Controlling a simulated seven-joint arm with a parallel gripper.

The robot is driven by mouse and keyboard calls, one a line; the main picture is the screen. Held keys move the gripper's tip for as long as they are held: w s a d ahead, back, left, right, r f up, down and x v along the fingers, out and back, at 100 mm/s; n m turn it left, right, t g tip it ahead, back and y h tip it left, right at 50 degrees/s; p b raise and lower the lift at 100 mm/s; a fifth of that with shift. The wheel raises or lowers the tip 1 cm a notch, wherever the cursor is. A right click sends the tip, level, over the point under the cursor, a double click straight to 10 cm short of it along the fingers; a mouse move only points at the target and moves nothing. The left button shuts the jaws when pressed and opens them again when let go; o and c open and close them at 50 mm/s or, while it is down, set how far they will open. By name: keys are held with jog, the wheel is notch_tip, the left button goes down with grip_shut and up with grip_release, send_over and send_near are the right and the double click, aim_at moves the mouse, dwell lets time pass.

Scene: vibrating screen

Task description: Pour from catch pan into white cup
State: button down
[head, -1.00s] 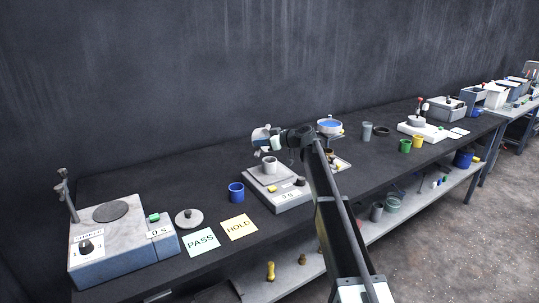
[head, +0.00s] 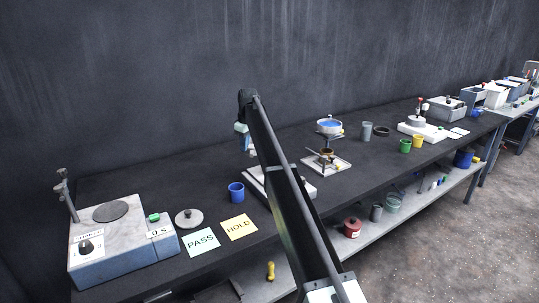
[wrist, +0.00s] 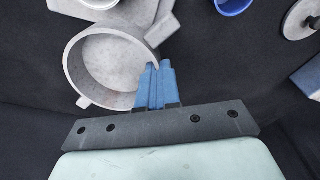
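The catch pan (wrist: 105,68) is a round, shallow grey-white pan in the wrist view, its open side facing the camera. My gripper (wrist: 155,72) has its blue fingers closed together at the pan's right rim. The pan's inside looks bare grey, and I cannot make out any material in it. The white cup (wrist: 98,4) is cut off at the wrist view's top edge, just beyond the pan, on the scale. In the head view my gripper (head: 241,141) shows only in part, and my arm hides the cup and the pan.
The grey scale (head: 255,182) is mostly behind my arm. A blue cup (head: 236,193) stands left of it, with a grey lid (head: 189,218) and the PASS (head: 201,242) and HOLD (head: 239,227) cards beyond. A burner stand with a blue-filled bowl (head: 330,126) stands to the right.

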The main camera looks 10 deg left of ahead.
jog(key=shift+w+a, duration=0.1)
jog(key=shift+a, duration=0.1)
jog(key=shift+r+h, duration=0.7)
jog(key=shift+r, duration=0.8)
